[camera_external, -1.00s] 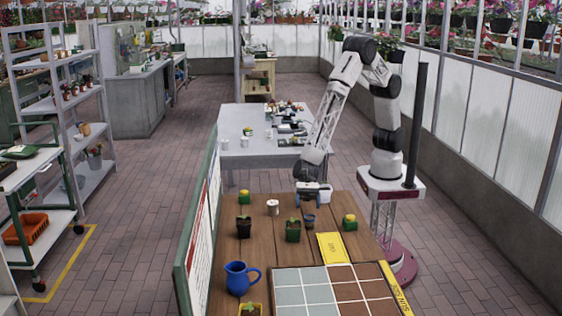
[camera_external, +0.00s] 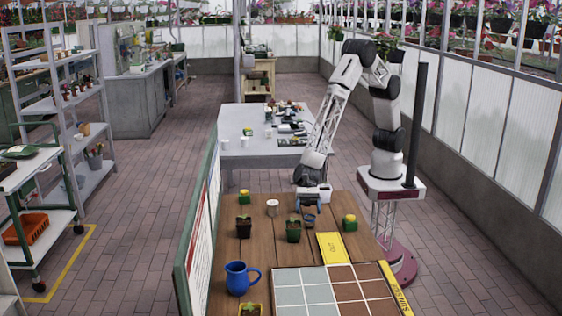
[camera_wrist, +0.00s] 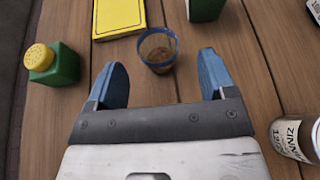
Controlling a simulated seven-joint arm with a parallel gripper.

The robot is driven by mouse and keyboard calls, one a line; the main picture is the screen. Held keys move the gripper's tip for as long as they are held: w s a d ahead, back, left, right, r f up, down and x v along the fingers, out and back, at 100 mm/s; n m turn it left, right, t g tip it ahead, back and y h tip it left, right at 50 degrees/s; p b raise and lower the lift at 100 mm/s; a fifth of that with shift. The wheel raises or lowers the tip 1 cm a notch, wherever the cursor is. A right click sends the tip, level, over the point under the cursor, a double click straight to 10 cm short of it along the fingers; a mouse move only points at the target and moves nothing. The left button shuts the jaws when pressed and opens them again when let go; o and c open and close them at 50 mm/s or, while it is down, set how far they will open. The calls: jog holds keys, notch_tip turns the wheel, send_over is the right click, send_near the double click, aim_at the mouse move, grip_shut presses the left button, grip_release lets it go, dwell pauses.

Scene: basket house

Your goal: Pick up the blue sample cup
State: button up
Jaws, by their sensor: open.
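The blue sample cup (camera_wrist: 158,50) stands upright on the wooden table in the wrist view, a small clear cup with a blue rim and brown contents. In the external view the cup (camera_external: 309,221) is near the far end of the table, just in front of my gripper (camera_external: 308,206). In the wrist view my gripper (camera_wrist: 158,82) is open and empty. Its two blue fingers are spread left and right, with the cup ahead of the gap between them, slightly beyond the fingertips. I cannot tell the exact height of the fingers above the table.
A green shaker with a yellow lid (camera_wrist: 58,64) is left of the fingers. A labelled can (camera_wrist: 295,138) is at right. A yellow card (camera_wrist: 118,14) and a dark green pot (camera_wrist: 205,8) lie beyond the cup.

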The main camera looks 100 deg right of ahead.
aim_at(310, 223)
jog(key=shift+x, duration=2.45)
jog(key=shift+s, duration=0.1)
jog(key=shift+c, duration=0.2)
jog(key=c, duration=1)
